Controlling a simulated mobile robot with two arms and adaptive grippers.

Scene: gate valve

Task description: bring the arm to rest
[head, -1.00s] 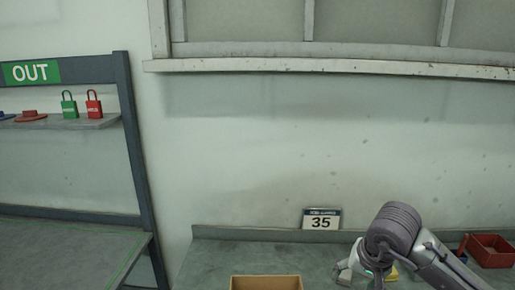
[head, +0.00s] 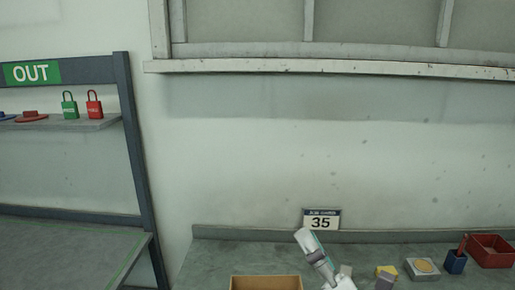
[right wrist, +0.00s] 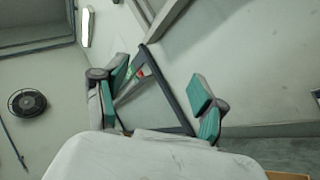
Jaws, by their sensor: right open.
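My right gripper (head: 311,242) shows at the bottom middle of the head view, low over the grey bench and in front of the wall by the number 35 sign. In the right wrist view its two teal-padded fingers (right wrist: 162,92) stand wide apart with nothing between them. Past the fingers that view shows the wall and the dark frame of the OUT stand. The rest of my right arm is mostly below the head view's edge. My left gripper is not in view.
On the bench (head: 215,262) are a tan tray (head: 266,281), a yellow block (head: 387,271), a box with a round tan top (head: 423,268), a blue cup (head: 455,263) and a red bin (head: 491,250).

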